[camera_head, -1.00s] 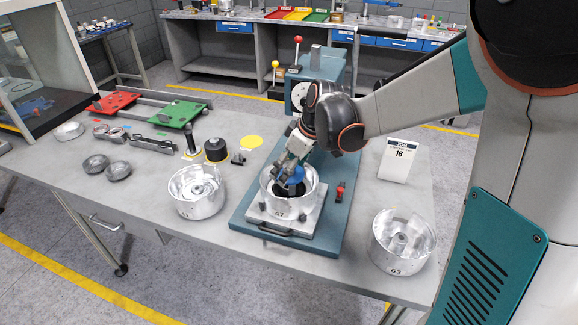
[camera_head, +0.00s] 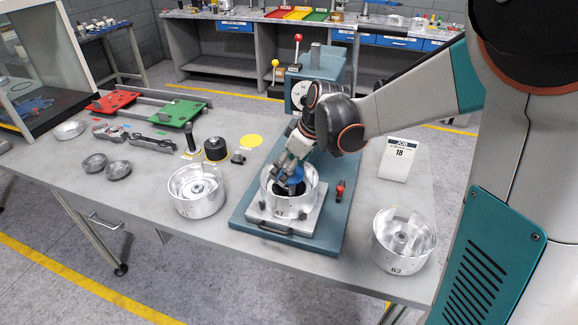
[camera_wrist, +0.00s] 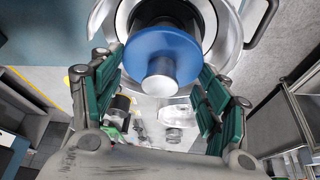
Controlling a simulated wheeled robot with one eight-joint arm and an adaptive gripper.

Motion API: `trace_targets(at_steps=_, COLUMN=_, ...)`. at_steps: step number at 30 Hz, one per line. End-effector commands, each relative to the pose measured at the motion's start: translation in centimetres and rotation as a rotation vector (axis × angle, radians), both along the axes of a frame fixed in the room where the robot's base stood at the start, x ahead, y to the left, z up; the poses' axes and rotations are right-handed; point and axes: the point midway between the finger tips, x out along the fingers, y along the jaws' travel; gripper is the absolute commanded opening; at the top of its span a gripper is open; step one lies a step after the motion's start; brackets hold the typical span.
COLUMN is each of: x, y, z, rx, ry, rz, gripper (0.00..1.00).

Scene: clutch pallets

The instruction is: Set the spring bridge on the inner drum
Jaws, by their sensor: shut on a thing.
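The spring bridge seems to be the blue disc with a grey knob; it shows in the head view (camera_head: 295,178) and the wrist view (camera_wrist: 143,48). My gripper (camera_head: 287,172) is shut on it, with the green finger pads on either side of the knob in the wrist view (camera_wrist: 160,70). The blue disc is inside the mouth of a silver drum marked 47 (camera_head: 281,212), over its dark centre. The inner drum is mostly hidden under the disc and my fingers. I cannot tell whether the disc touches it.
Drum 47 sits on a grey plate (camera_head: 262,229) on a teal press base (camera_head: 325,230). A red-topped lever (camera_head: 340,188) stands right of it. Open silver drums stand left (camera_head: 197,208) and right (camera_head: 394,262). A sign (camera_head: 398,160) stands behind the right one.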

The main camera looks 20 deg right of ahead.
Motion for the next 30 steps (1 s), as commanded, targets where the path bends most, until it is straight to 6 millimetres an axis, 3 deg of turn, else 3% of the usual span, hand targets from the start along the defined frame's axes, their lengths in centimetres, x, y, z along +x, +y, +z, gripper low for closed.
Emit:
trace_targets(at_steps=6, x=0.01, y=0.00, z=0.00, rx=0.000, ry=0.000, rz=0.000, gripper=0.28)
trace_targets(at_steps=7, x=0.01, y=0.00, z=0.00, rx=0.000, ry=0.000, rz=0.000, gripper=0.71)
trace_targets(at_steps=10, x=0.01, y=0.00, z=0.00, rx=0.000, ry=0.000, rz=0.000, gripper=0.92)
trace_targets(at_steps=30, x=0.01, y=-0.01, z=-0.01, rx=0.000, ry=0.000, rz=0.000, gripper=0.92)
